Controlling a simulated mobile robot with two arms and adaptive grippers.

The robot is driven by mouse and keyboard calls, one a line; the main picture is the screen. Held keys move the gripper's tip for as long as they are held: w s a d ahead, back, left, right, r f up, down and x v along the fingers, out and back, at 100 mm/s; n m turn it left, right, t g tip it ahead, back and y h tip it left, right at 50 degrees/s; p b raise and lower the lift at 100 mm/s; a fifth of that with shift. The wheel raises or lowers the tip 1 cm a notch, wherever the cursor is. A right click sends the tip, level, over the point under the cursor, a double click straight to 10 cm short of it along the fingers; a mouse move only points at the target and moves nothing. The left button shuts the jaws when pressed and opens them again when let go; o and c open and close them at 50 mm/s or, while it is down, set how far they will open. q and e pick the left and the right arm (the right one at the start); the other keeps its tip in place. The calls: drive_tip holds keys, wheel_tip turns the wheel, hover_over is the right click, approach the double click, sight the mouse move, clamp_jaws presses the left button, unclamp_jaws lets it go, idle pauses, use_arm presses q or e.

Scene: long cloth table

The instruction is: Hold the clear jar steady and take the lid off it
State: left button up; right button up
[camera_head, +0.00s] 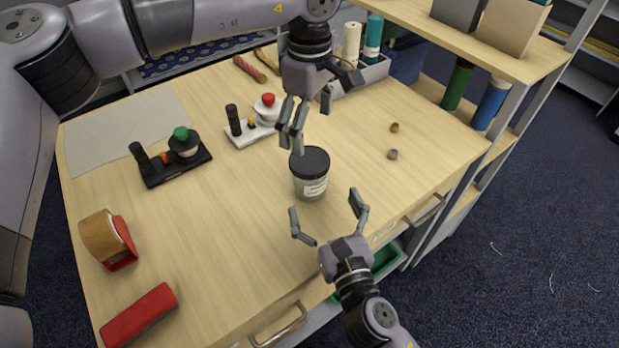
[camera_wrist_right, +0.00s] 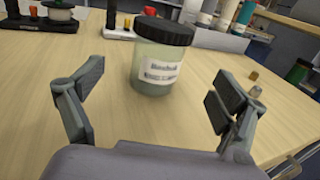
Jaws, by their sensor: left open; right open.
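The clear jar (camera_head: 311,186) stands upright on the wooden table with its black lid (camera_head: 309,162) on. A white label faces the front. In the right wrist view the jar (camera_wrist_right: 152,76) and its lid (camera_wrist_right: 158,29) are ahead, beyond the fingertips. My left gripper (camera_head: 294,138) is open just above the lid, at its upper left; I cannot tell whether it touches the lid. My right gripper (camera_head: 330,218) is open and empty in front of the jar, near the table's front edge. In the right wrist view its fingers (camera_wrist_right: 150,90) are spread wide, with the jar apart from them.
Behind the jar are a white stand (camera_head: 250,130) and a black stand (camera_head: 170,163) with knobs. A tape dispenser (camera_head: 108,240) and a red block (camera_head: 139,315) lie at left. Two small pieces, one brown (camera_head: 394,127) and one grey (camera_head: 392,154), lie at right.

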sight(308, 160)
drive_tip(key=x, duration=0.9)
drive_tip(key=shift+w+a, duration=0.15)
drive_tip(key=shift+w, duration=0.2)
drive_tip(key=shift+c, duration=0.5)
drive_tip(key=c, duration=2)
use_arm(q)
drive_tip(key=m, duration=0.3)
drive_tip(key=shift+s+d, duration=0.1)
use_arm(e)
clamp_jaws()
use_arm(q)
drive_tip(key=m, duration=0.4)
drive_tip(key=shift+f, duration=0.1)
drive_tip(key=m, duration=0.6)
drive_tip(key=shift+a, duration=0.25)
drive_tip(key=shift+f, duration=3.95)
